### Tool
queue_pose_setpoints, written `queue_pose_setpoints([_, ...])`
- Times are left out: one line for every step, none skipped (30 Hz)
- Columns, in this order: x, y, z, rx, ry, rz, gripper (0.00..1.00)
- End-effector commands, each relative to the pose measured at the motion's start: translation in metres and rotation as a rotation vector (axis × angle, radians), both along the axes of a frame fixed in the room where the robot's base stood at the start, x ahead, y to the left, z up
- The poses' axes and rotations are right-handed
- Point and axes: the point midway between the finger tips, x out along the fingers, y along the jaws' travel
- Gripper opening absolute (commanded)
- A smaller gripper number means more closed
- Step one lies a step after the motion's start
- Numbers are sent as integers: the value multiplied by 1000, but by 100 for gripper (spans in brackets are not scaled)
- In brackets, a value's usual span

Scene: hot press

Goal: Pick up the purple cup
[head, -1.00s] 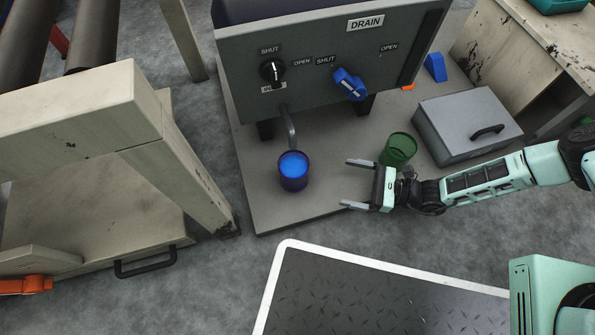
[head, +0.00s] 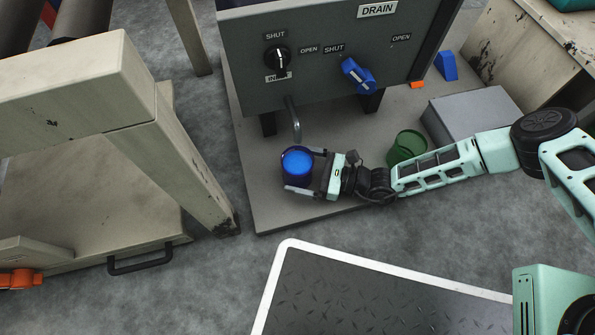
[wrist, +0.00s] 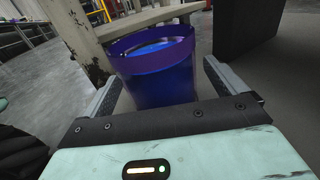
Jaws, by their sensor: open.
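The purple cup (head: 297,165) stands upright on the grey base plate below the machine's spout and holds bright blue liquid. My gripper (head: 308,171) is open around the cup, with one finger on its far side and one on its near side. In the wrist view the purple cup (wrist: 157,68) stands between the two open fingers of my gripper (wrist: 162,90). I cannot tell whether either finger touches it.
The spout (head: 294,120) hangs just behind the cup from the DRAIN panel (head: 310,75) with its two knobs. A green cup (head: 407,146) stands to the right beside my arm. A grey box (head: 470,113) is behind it. A worn beige frame (head: 170,150) stands left.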

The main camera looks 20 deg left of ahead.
Motion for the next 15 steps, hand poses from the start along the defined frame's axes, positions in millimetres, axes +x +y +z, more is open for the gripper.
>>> queue_pose_setpoints([0,6,-1,1,-1,1,96])
queue_pose_setpoints([0,8,-1,1,-1,1,96])
queue_pose_setpoints([0,10,-1,0,-1,0,96])
queue_pose_setpoints([0,11,0,0,-1,0,96])
queue_pose_setpoints([0,12,0,-1,0,0,96])
queue_pose_setpoints([0,12,0,-1,0,0,96])
queue_pose_setpoints([0,12,1,-1,0,0,96])
queue_pose_setpoints([0,12,1,-1,0,0,96])
queue_pose_setpoints([0,12,1,-1,0,0,96])
queue_pose_setpoints([0,12,1,-1,0,0,96])
queue_pose_setpoints([0,12,1,-1,0,0,94])
queue_pose_setpoints([0,12,1,-1,0,0,82])
queue_pose_setpoints([0,12,1,-1,0,0,74])
queue_pose_setpoints([0,12,1,0,0,0,66])
queue_pose_setpoints([0,12,1,0,0,0,55])
